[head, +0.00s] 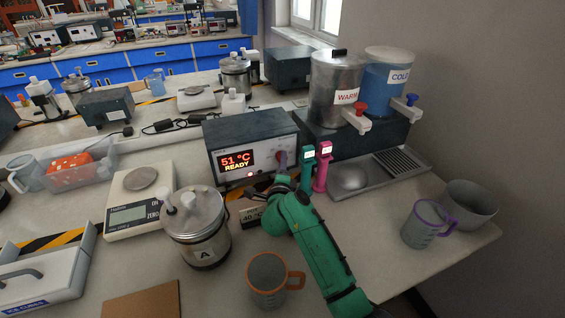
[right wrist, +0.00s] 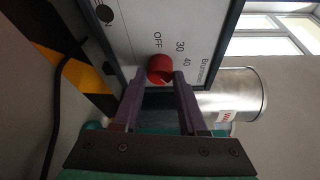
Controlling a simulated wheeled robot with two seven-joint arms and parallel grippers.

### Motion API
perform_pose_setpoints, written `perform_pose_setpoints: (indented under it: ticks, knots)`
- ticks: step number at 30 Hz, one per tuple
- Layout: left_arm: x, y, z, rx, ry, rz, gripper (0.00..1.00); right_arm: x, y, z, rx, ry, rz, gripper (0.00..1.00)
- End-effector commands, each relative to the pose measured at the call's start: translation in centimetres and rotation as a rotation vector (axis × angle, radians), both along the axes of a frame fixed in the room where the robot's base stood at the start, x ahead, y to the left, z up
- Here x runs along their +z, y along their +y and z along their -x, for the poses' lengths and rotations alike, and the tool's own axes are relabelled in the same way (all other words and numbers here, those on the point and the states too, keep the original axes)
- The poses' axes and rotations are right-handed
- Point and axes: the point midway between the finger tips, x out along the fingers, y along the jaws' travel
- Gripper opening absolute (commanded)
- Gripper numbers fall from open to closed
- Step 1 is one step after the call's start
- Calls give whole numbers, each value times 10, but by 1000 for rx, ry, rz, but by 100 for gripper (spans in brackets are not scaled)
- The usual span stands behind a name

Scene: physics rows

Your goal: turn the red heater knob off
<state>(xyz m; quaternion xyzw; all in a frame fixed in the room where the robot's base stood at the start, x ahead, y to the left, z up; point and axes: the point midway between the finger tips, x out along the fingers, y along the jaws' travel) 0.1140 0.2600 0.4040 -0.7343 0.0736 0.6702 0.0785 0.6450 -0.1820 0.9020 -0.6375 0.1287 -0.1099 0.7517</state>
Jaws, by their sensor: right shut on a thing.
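The heater is a dark box with a pale front panel (head: 222,172). Its lit display (head: 237,162) reads 51 °C and READY. The red heater knob (right wrist: 160,67) shows in the right wrist view, with OFF, 30 and 40 printed around it. I cannot tell which mark the knob points at. My left gripper is not in view.
WARM (head: 331,78) and COLD (head: 383,85) tanks stand behind. A metal canister (head: 196,234), a scale (head: 139,203) and an orange-handled mug (head: 266,283) are nearby.

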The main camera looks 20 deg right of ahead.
Motion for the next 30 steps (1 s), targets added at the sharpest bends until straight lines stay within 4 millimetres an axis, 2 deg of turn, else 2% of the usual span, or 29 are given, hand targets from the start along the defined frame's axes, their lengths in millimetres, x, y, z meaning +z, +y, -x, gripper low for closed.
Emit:
perform_pose_setpoints:
  ticks: [8,9,11,20,23,26,30]
  knots:
    - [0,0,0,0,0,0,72,-1,0,0,0,2,-1,0]
    - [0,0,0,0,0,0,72,-1,0,0,0,3,-1,49]
    - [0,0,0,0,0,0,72,-1,0,0,0,2,-1,72]
    - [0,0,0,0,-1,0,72,0,0,0,0,1,-1,72]
    - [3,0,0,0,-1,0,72,6,0,0,0,0,0,72]
    - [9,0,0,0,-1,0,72,22,0,0,-1,-3,0,72]
    - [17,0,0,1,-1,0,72,53,0,-1,1,-8,0,72]
